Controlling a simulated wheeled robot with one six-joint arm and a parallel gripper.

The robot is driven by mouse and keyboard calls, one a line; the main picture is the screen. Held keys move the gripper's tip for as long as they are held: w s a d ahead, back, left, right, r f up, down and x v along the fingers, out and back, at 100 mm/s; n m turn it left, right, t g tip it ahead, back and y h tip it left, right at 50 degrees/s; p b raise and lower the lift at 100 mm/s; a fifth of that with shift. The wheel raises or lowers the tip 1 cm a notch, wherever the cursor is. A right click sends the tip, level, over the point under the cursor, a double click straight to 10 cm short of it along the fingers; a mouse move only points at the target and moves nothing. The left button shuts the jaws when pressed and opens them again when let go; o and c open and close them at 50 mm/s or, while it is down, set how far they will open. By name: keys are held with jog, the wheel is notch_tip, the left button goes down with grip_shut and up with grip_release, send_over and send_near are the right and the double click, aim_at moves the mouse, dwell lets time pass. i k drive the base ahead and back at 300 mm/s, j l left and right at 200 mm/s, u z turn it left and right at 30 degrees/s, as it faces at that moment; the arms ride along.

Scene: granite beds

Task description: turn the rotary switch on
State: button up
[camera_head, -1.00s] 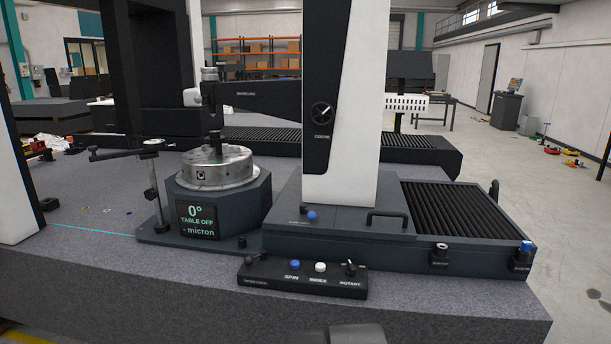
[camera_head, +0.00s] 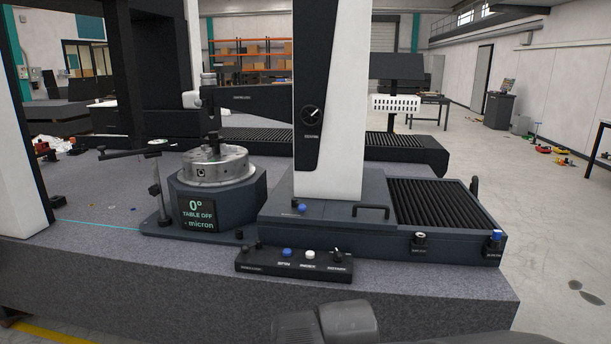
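The rotary switch (camera_head: 337,254) is a small dark knob with a pale pointer at the right end of the black control box (camera_head: 295,265). The box sits near the front edge of the granite bed, with a blue button and a white button to the left of the knob. The display (camera_head: 199,213) on the round turntable unit (camera_head: 217,167) reads 0° and TABLE OFF. Part of my arm shows at the bottom, in front of the bed. My gripper's fingers are not in view.
A white and black column (camera_head: 332,100) stands behind the box. To its right is a ribbed slide (camera_head: 445,215) with knobs on its front face. A lever stand (camera_head: 160,190) is left of the turntable. The granite front strip (camera_head: 120,262) left of the box is clear.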

aim_at(337, 258)
jog(key=i+l+u, duration=0.1)
jog(key=i, duration=0.3)
jog(key=i+l, duration=0.1)
jog(key=i, duration=0.3)
jog(key=i+l+u, duration=0.15)
jog(key=i, duration=0.25)
